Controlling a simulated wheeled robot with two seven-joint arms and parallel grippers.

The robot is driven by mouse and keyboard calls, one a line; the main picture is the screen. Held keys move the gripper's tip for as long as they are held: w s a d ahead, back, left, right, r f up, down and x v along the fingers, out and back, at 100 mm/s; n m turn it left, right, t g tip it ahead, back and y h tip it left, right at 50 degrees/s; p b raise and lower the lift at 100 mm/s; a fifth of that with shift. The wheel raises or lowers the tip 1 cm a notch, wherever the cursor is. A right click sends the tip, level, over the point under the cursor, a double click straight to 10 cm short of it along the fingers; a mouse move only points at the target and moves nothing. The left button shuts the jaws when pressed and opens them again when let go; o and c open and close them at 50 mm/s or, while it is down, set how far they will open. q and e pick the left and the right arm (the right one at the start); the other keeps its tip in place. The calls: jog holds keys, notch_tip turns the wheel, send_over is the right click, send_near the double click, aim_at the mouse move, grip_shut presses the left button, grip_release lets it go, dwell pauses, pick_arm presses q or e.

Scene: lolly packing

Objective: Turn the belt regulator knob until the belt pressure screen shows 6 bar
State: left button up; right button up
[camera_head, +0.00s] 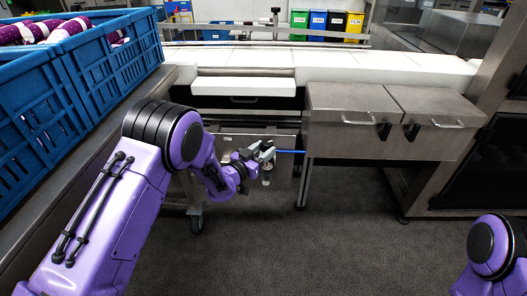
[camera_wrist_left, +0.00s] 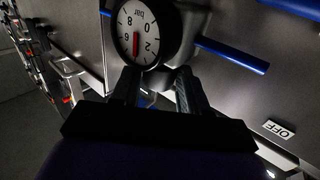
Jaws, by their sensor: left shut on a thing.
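My left gripper (camera_head: 259,153) is at the regulator (camera_head: 267,169) on the front of the steel cabinet below the conveyor. In the left wrist view, my gripper fingers (camera_wrist_left: 157,88) are shut on the regulator knob, which is mostly hidden between them. A round white pressure gauge (camera_wrist_left: 145,30) marked in bar sits just beyond the fingertips. It appears turned over in this view. Its red needle points down in the picture, between the 2 and the 6, near where 4 lies. No separate pressure screen can be made out. My right gripper is outside the view.
A blue hose (camera_head: 290,151) runs right from the regulator and also shows in the left wrist view (camera_wrist_left: 232,54). Blue crates (camera_head: 110,60) stand at left. Steel drawers (camera_head: 350,105) are at right.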

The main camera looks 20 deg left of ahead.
pick_arm(q)
jog(key=o, duration=1)
jog(key=shift+r, duration=0.1)
